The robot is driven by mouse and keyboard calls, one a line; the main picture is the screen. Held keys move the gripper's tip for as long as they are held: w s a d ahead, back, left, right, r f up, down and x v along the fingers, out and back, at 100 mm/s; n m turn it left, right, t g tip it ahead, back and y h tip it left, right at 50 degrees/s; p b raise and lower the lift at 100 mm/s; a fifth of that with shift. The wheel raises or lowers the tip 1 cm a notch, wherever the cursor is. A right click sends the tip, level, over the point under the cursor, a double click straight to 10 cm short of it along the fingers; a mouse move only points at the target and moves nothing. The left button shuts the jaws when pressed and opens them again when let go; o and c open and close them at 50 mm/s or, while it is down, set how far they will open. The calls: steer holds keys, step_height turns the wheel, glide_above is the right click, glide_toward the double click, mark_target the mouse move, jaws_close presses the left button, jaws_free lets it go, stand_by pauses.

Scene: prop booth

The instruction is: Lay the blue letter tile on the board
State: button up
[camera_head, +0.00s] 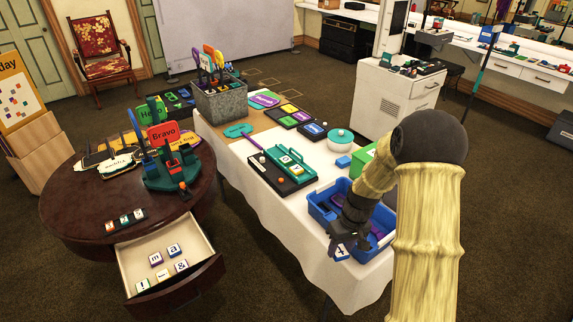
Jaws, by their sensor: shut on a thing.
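My gripper (342,243) is at the front edge of the white-covered table, beside the blue bin. It is shut on a small tile (340,254) with a white face, a dark mark and blue sides. The tile is held up in the air and tilted; its letter is too small to read surely. A black board (262,178) with a teal tray and a few small tiles on it lies on the white table, up and left of my gripper. A small dark board (111,227) with several letter tiles lies on the round table. I cannot tell which is the task's board.
The blue bin (320,213) with purple things inside stands close behind my gripper. An open drawer (205,276) of the round table (75,218) holds several letter tiles. A grey box (222,103) of paddles stands at the white table's far end. Bare cloth lies left of the bin.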

step_height(320, 180, down, 12)
steer(key=s+m, duration=0.1)
steer(key=m, duration=0.3)
steer(key=shift+r+t, duration=0.15)
steer(key=shift+t, duration=0.15)
